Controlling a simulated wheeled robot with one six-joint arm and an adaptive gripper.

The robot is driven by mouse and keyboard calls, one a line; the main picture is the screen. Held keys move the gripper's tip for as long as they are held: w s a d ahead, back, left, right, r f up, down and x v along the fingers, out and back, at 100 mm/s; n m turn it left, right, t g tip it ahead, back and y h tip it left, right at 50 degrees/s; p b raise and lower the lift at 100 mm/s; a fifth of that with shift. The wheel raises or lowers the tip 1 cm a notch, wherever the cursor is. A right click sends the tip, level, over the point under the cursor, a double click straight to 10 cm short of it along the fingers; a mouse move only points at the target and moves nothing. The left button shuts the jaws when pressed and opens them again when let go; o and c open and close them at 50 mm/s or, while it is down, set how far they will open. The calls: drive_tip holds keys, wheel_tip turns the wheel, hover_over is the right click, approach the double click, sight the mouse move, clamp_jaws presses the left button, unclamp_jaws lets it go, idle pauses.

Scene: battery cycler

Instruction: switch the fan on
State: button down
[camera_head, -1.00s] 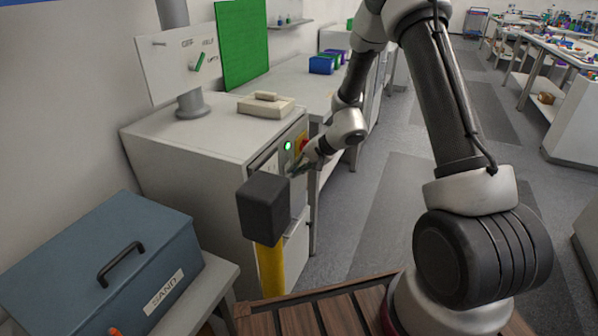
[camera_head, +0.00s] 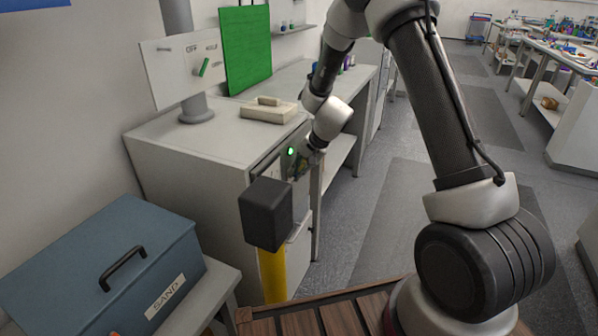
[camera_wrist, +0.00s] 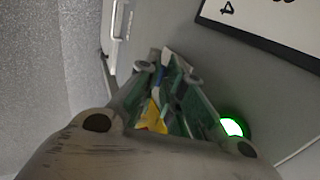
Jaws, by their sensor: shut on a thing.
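A white panel (camera_head: 183,68) on a grey post carries a green lever (camera_head: 204,67), tilted up to the right, with lettering that includes OFF. My gripper (camera_head: 296,172) is at the front of the grey cabinet (camera_head: 190,150), below the lit green lamp (camera_head: 291,152). In the wrist view the green-grey fingers (camera_wrist: 168,85) point at the cabinet face, with the lamp (camera_wrist: 232,127) to their right. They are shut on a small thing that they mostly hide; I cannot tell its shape. A yellow patch (camera_wrist: 153,117) shows between them.
A black-topped yellow post (camera_head: 266,215) stands close in front of the cabinet. A blue SAND box (camera_head: 100,265) is at lower left. A beige block (camera_head: 268,112) lies on the cabinet.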

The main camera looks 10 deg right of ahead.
drive_tip(key=shift+a, duration=0.1)
drive_tip(key=c, duration=1.5)
unclamp_jaws()
drive_tip(key=v, duration=0.8)
